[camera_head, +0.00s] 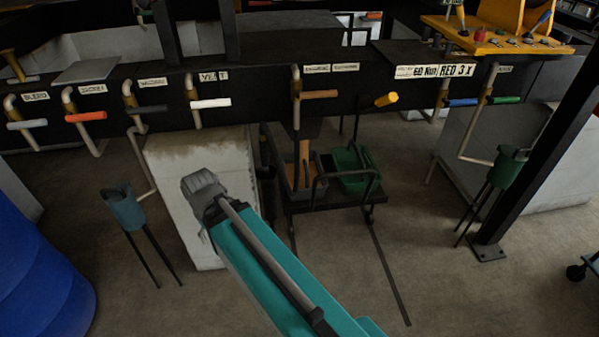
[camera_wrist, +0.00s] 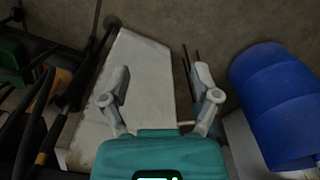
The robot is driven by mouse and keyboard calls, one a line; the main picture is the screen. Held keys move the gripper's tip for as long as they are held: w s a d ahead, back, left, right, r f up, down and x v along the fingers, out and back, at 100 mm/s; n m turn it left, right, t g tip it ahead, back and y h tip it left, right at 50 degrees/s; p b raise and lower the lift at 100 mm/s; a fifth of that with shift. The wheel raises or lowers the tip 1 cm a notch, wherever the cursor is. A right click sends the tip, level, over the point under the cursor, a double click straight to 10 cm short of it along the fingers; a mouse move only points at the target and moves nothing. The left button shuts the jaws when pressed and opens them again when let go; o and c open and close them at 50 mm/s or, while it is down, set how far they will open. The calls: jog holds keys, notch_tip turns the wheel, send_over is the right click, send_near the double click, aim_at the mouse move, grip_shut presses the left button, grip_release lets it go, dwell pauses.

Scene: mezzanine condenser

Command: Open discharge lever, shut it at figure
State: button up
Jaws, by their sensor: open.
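Several levers with coloured handles hang along the dark beam under small labels. One has a brown handle (camera_head: 318,94) on a bent pipe, below a two-part label (camera_head: 331,68) too small to read surely. I cannot tell which lever is the discharge one. A larger white sign (camera_head: 434,71) to its right seems to read "RED 3 X". My gripper (camera_head: 203,187) is below and left of the brown handle, apart from all levers. In the wrist view its two fingers (camera_wrist: 161,76) are spread with nothing between them.
A white-handled lever (camera_head: 210,103) and a red-handled one (camera_head: 86,116) are to the left. A pale block (camera_head: 185,165) stands behind my gripper. A cart with a green bin (camera_head: 352,181) stands under the beam. A blue drum (camera_head: 40,270) is at lower left.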

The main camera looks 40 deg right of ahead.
jog(key=w+d+r+m+t+h+b, duration=0.2)
jog(key=w+d+m+t+h, duration=0.1)
jog(key=d, duration=1)
jog(key=w+d+r+m+t+h+b, duration=0.2)
jog(key=w+d+m+t+h, duration=0.1)
jog(key=d, duration=1.1)
jog(key=w+d+r+m+t+h+b, duration=0.2)
jog(key=w+d+t+h, duration=0.15)
jog(key=d, duration=0.95)
jog(key=s+d+r+t+h+b, duration=0.1)
jog(key=s+d+r+t+h, duration=0.2)
jog(key=d, duration=0.5)
jog(key=s+d+r+t+h+b, duration=0.1)
jog(key=s+d+r+t+b, duration=0.15)
jog(key=s+d, duration=0.45)
jog(key=s+d+r+n+t+y+b, duration=0.1)
jog(key=s+d+n+t+y, duration=0.2)
jog(key=s, duration=0.3)
jog(key=s+d+n+t+y+b, duration=0.1)
jog(key=s+d+n+t+y, duration=0.2)
jog(key=s, duration=0.4)
jog(key=shift+d+r+b, duration=0.4)
jog(key=shift+d, duration=0.1)
jog(key=shift+r, duration=0.1)
